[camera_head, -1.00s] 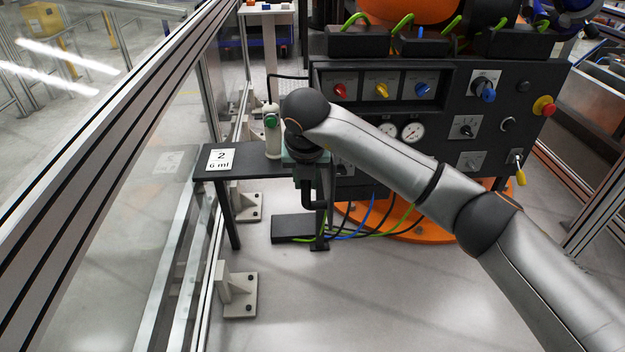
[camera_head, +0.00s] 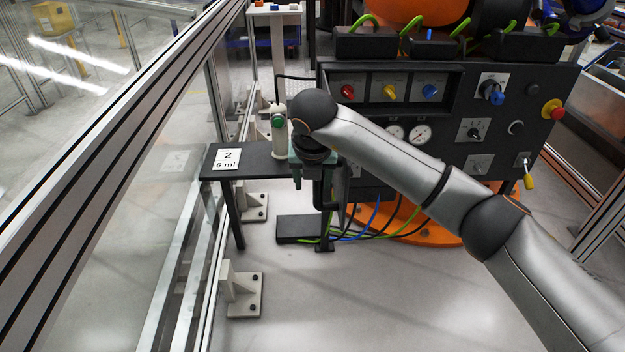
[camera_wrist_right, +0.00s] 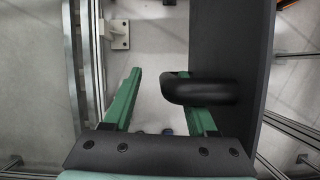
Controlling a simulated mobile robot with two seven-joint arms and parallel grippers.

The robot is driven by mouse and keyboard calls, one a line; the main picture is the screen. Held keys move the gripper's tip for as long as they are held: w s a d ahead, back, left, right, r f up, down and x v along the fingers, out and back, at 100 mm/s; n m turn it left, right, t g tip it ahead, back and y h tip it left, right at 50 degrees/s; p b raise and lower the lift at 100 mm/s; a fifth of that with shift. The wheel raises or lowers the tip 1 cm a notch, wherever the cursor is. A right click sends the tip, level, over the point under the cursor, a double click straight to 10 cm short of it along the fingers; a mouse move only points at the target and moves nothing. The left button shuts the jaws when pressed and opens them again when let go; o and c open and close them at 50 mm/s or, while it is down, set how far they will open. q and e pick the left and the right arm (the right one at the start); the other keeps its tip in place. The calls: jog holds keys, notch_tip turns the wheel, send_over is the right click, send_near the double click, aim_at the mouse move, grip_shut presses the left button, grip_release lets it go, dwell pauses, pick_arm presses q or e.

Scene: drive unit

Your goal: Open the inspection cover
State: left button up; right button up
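My right gripper (camera_head: 306,178) points down beside the front of the dark drive unit (camera_head: 455,195), and its green fingers are partly hidden by the wrist. In the right wrist view the gripper (camera_wrist_right: 160,95) is open. A black bent handle (camera_wrist_right: 195,90) sticks out from a dark panel (camera_wrist_right: 232,65), which looks like the inspection cover. The handle crosses the right finger, and its bent end lies between the two fingers. The left finger is clear of it. I cannot tell whether the right finger touches the handle. My left gripper is not in view.
A black side table (camera_head: 255,157) with a "2 / 6 ml" card (camera_head: 227,159) and a pale bottle-like device (camera_head: 278,135) stands left of the arm. A black floor box (camera_head: 298,229) and cables lie below. A glass guard fence (camera_head: 120,150) runs along the left. The front floor is clear.

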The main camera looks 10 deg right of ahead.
jog(key=v, duration=1.2)
jog(key=shift+r, duration=0.25)
jog(key=shift+s, duration=0.1)
